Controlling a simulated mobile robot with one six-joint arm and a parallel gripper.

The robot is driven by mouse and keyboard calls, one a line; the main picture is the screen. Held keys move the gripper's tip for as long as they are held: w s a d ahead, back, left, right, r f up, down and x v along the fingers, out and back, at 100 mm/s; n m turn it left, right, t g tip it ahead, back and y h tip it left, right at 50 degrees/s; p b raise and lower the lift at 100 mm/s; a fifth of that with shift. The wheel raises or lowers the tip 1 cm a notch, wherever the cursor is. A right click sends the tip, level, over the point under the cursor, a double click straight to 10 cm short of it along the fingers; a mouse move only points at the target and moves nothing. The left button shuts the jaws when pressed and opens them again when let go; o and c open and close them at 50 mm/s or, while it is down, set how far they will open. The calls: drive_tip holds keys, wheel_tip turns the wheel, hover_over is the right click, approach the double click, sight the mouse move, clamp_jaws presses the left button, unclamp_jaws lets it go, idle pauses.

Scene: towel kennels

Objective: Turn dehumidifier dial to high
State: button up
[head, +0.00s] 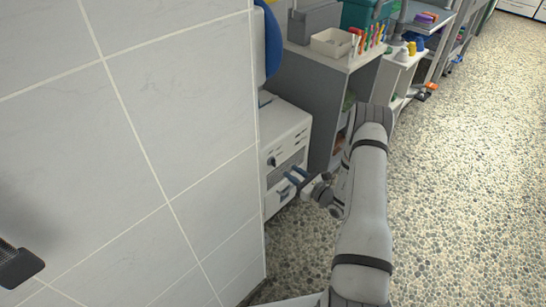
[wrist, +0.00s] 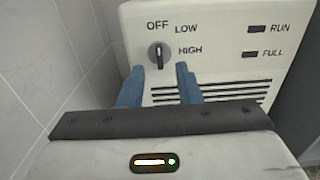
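The dehumidifier is a white box (head: 287,122) standing beside the tiled wall in the head view. Its front panel fills the upper wrist view (wrist: 215,50). The dial (wrist: 159,56) is a dark round knob with a grip bar standing upright and a pale mark near its top, toward OFF. OFF is above it, LOW to the upper right, HIGH to the right. My gripper (wrist: 158,80) has two blue fingers spread apart with nothing between them. In the wrist view the fingertips flank the space just below the dial, apparently not touching it. In the head view my gripper (head: 288,180) is at the box's front.
The tiled wall (head: 165,130) runs close along the left of the dehumidifier. A grey shelf unit (head: 318,105) with a bin and bottles stands to its right. RUN and FULL indicators (wrist: 257,54) and vent slots (wrist: 225,92) are on the panel. Open pebbled floor (head: 460,170) lies to the right.

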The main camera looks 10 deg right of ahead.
sight(273, 162)
drive_tip(key=b+x, duration=0.1)
drive_tip(key=x, duration=0.6)
drive_tip(key=shift+w+a, duration=0.25)
